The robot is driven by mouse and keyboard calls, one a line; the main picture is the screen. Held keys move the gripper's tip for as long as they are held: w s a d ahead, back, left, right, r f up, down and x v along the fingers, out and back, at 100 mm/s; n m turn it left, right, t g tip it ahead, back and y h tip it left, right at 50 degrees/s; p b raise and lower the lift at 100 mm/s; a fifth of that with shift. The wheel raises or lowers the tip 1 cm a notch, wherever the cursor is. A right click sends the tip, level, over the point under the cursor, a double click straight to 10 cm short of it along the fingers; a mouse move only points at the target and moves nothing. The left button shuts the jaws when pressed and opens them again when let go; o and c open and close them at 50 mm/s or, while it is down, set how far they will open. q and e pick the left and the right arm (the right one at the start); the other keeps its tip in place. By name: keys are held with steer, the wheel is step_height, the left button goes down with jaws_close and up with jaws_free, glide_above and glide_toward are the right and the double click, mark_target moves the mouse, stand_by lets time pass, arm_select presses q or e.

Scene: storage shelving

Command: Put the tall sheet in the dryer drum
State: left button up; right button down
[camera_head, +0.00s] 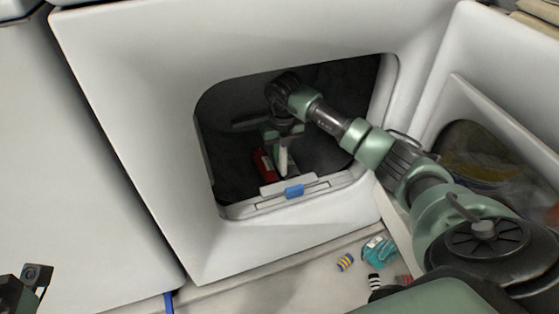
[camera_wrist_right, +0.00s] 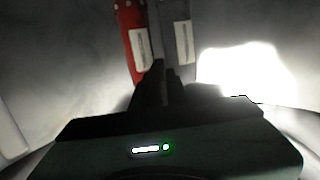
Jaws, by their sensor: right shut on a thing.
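The dryer drum (camera_head: 232,165) is a dark cavity behind a square opening in a white front. My right arm reaches through the opening, and my right gripper (camera_head: 282,138) points down inside it. A narrow red item (camera_head: 263,165) shows beside the fingers. In the right wrist view my right gripper (camera_wrist_right: 165,75) is shut, its fingertips at a tall red and grey piece (camera_wrist_right: 135,45) with pale labels. This seems to be the tall sheet, but its full shape is hidden. Part of my left arm (camera_head: 30,285) shows at the lower left edge; its fingers are not clear.
A pale tray with a blue tab (camera_head: 294,191) sits at the lower lip of the opening. The open door (camera_head: 500,130) stands at the right. A teal cloth (camera_head: 379,250) and a small striped item (camera_head: 346,262) lie on the floor below.

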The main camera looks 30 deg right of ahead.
steer(key=shift+f, duration=0.65)
steer(key=shift+r, duration=0.1)
steer(key=shift+f, duration=0.45)
steer(key=c, duration=1.4)
jaws_free()
